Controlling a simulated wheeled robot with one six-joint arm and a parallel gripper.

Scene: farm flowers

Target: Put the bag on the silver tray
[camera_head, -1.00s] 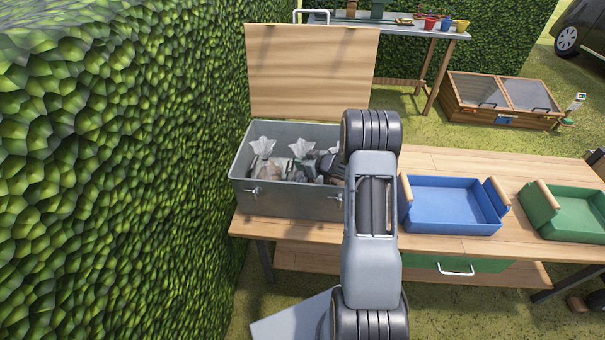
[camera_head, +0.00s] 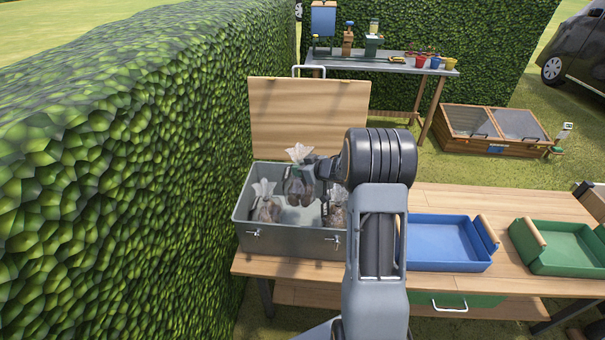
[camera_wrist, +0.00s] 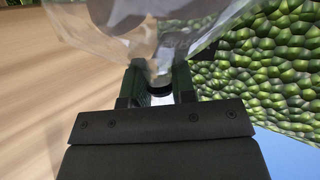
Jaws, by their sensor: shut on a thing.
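A clear bag with dark brown contents (camera_head: 299,188) hangs at my gripper (camera_head: 318,170), above the open grey metal box (camera_head: 290,241). In the wrist view my gripper (camera_wrist: 160,85) is shut on this clear bag (camera_wrist: 140,30), whose plastic fills the top of the picture. Two more such bags stay in the box, one at its left (camera_head: 266,208) and one at its right (camera_head: 336,212). My arm hides part of the box's right side. I cannot make out a silver tray for certain in these views.
The box's wooden lid (camera_head: 308,120) stands open behind it. A blue tray (camera_head: 447,268) and a green tray (camera_head: 560,270) sit on the wooden bench (camera_head: 455,196) to the right. A hedge (camera_head: 120,200) rises close on the left. A grey table (camera_head: 395,66) with pots stands behind.

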